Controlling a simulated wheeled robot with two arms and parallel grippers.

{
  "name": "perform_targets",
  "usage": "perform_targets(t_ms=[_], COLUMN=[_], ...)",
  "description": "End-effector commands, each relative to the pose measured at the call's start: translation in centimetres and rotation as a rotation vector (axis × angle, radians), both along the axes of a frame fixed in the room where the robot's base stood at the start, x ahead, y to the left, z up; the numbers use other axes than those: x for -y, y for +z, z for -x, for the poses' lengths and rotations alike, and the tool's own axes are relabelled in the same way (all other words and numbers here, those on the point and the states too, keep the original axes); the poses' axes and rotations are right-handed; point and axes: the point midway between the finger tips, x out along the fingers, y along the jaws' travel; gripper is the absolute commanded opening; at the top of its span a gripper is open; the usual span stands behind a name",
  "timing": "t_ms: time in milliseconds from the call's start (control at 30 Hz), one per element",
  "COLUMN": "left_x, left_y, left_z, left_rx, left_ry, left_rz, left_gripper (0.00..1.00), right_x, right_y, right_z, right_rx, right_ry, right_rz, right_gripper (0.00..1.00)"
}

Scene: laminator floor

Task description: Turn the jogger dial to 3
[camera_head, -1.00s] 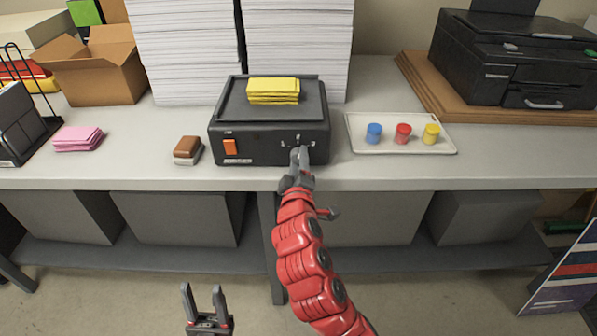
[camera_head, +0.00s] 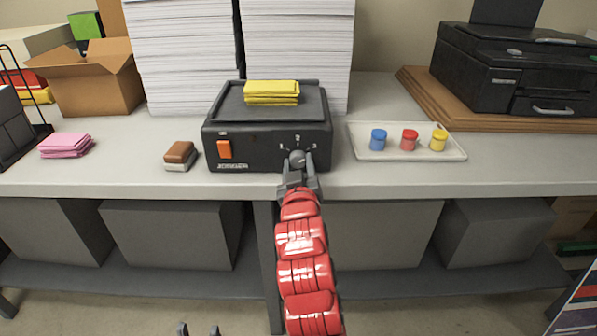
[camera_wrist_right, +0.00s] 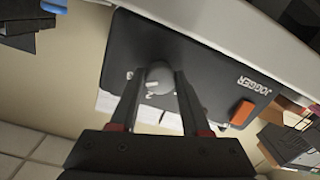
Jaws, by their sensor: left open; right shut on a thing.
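The jogger (camera_head: 262,150) is a black box on the bench with an orange switch (camera_head: 224,149) at the left of its front. My right gripper (camera_head: 298,172) is at the front panel and shut on the dial. In the right wrist view the dial (camera_wrist_right: 158,78) sits between the fingertips of the right gripper (camera_wrist_right: 160,84). My left gripper (camera_head: 199,330) is open and empty, low at the bottom edge, with only its fingertips showing.
Yellow pads (camera_head: 271,93) lie on the jogger's top. A tray (camera_head: 405,154) with several small coloured pots is to its right, and a brown block (camera_head: 180,155) to its left. Paper stacks (camera_head: 185,55) stand behind. The bench front edge (camera_head: 150,190) runs below the gripper.

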Motion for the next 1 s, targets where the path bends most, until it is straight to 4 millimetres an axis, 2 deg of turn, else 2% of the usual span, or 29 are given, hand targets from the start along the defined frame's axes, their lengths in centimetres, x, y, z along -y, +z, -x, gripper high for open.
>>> perform_targets(t_ms=[133,633,667,700,800,833,1000], left_x=[0.00,0.00,0.00,0.00,0.00,0.00,0.00], left_y=[-0.55,-0.62,-0.62,-0.62,-0.62,-0.62,-0.61], left_z=[0.00,-0.01,-0.01,0.00,-0.01,0.00,0.00], left_rx=[0.000,0.000,0.000,0.000,0.000,0.000,0.000], left_ry=[0.000,0.000,0.000,0.000,0.000,0.000,0.000], left_rz=[0.000,0.000,0.000,0.000,0.000,0.000,0.000], left_gripper=[0.50,0.50,0.50,0.50,0.50,0.50,0.50], right_x=[-0.02,-0.03,-0.03,-0.03,-0.03,-0.03,-0.02], right_y=[-0.30,-0.17,-0.17,-0.17,-0.13,-0.11,-0.07], right_z=[-0.03,-0.01,-0.01,-0.01,-0.01,-0.01,-0.01], right_rx=[-0.005,-0.004,-0.004,-0.004,-0.003,-0.002,-0.001], right_ry=[0.000,0.000,0.000,0.000,0.000,0.000,0.000], right_rz=[-0.035,-0.053,-0.053,-0.052,-0.052,-0.052,-0.052], right_gripper=[0.00,0.00,0.48,0.56,0.74,0.77,0.77])
